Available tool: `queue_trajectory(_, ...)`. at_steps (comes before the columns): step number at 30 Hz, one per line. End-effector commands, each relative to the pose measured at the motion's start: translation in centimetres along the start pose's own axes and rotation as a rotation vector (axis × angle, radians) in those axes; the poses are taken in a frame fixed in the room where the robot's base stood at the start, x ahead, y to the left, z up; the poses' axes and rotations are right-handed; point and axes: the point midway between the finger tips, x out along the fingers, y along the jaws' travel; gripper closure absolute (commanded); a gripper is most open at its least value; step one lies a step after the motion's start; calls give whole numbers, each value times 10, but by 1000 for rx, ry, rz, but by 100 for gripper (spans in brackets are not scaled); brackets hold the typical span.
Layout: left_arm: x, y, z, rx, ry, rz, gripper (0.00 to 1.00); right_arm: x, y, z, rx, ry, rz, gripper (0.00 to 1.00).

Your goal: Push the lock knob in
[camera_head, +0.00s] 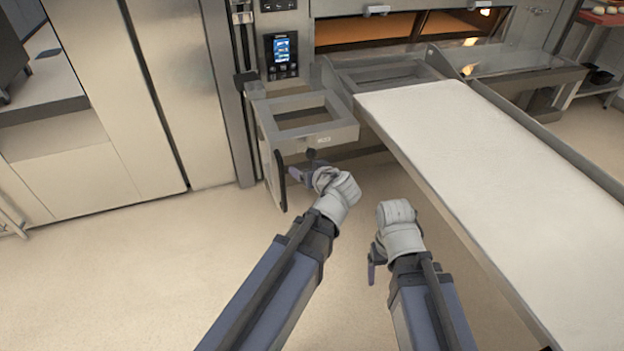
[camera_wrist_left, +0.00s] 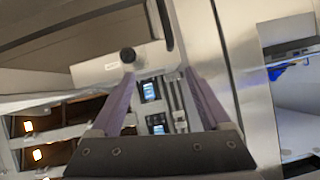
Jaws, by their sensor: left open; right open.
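The lock knob (camera_head: 311,153) is a small black ball on the front of a metal frame (camera_head: 345,134) beside the oven. It also shows in the left wrist view as a round black knob (camera_wrist_left: 127,54) on a pale plate. My left gripper (camera_head: 296,173) is just below and left of the knob in the head view. In the left wrist view its two purple fingers (camera_wrist_left: 159,76) are spread with nothing between them, and the knob appears beyond the left fingertip. I cannot tell whether they touch. My right gripper (camera_head: 372,264) hangs lower right, away from the knob, its fingers mostly hidden.
A long white loader board (camera_head: 480,170) extends from the oven along the right. A dark vertical handle (camera_head: 279,181) is at the frame's left, close to my left gripper. An oven control panel (camera_head: 283,55) is above. The floor to the left is clear.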

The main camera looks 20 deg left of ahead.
Motion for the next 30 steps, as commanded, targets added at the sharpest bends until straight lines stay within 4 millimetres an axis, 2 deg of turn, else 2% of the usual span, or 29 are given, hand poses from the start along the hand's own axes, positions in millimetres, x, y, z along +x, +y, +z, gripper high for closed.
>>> queue_trajectory(1,24,6,18,-39,62,4,19,40,-4,-2,0,0,0,19)
queue_trajectory(6,59,21,20,-160,260,61,19,101,-10,-6,-1,1,1,19)
queue_trajectory(12,85,41,27,-247,422,166,19,158,-15,-9,-2,2,1,19)
queue_trajectory(15,92,49,30,-270,468,213,19,176,-17,-10,-2,2,2,19)
queue_trajectory(19,96,57,33,-286,502,255,19,189,-18,-11,-2,2,2,19)
queue_trajectory(30,99,61,29,-296,516,278,19,191,-18,-11,-2,2,2,19)
